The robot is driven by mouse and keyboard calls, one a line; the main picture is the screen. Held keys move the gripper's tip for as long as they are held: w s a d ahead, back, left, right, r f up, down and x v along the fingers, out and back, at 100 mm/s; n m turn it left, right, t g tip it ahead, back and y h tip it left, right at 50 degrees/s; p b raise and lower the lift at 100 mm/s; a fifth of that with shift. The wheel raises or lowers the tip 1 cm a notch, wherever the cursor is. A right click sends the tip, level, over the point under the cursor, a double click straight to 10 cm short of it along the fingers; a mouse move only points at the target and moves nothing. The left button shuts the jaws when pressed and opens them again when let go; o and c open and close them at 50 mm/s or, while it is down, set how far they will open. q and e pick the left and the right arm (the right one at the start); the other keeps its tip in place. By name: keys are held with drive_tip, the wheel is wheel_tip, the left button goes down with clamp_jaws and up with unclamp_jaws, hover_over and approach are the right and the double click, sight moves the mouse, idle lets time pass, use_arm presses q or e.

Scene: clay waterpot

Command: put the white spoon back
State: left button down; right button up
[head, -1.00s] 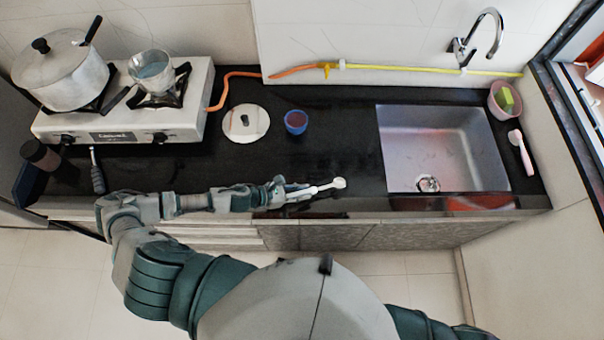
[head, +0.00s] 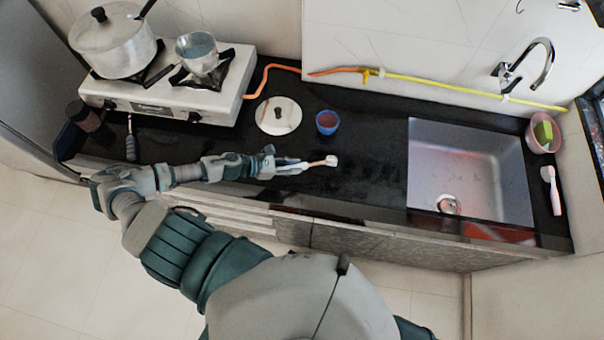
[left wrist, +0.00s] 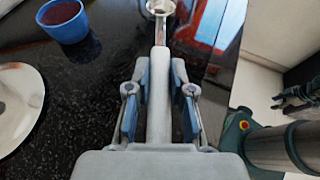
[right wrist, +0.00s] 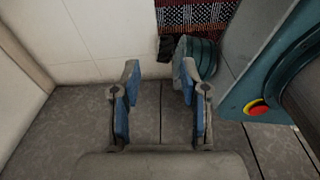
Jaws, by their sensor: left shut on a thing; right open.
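The white spoon (head: 331,160) is held above the front of the black counter, its bowl end pointing right in the head view. My left gripper (head: 284,166) is shut on its handle. In the left wrist view the spoon (left wrist: 160,72) runs forward between the blue pads of my left gripper (left wrist: 160,108), with its bowl at the top edge. My right gripper (right wrist: 156,92) shows only in the right wrist view. It is open and empty, with grey cabinet fronts and pale floor tiles behind it.
A blue cup (head: 327,122) and a round white lid (head: 278,116) stand on the counter (head: 362,185). The stove (head: 232,93) with two pots is at left, the sink (head: 470,170) at right. A pink brush (head: 553,190) lies beside the sink.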

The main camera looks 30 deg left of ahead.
sight(294, 179)
use_arm(q)
wheel_tip(294, 179, down, 6)
drive_tip(key=b, duration=0.4)
drive_tip(key=shift+r, duration=0.15)
drive_tip(key=shift+f+b, duration=0.3)
drive_tip(key=shift+b, duration=0.2)
drive_tip(key=shift+f, duration=0.25)
drive_tip(key=shift+f+b, duration=0.55)
drive_tip(key=shift+b, duration=0.05)
drive_tip(key=c, duration=0.9)
unclamp_jaws()
drive_tip(key=shift+c, duration=0.2)
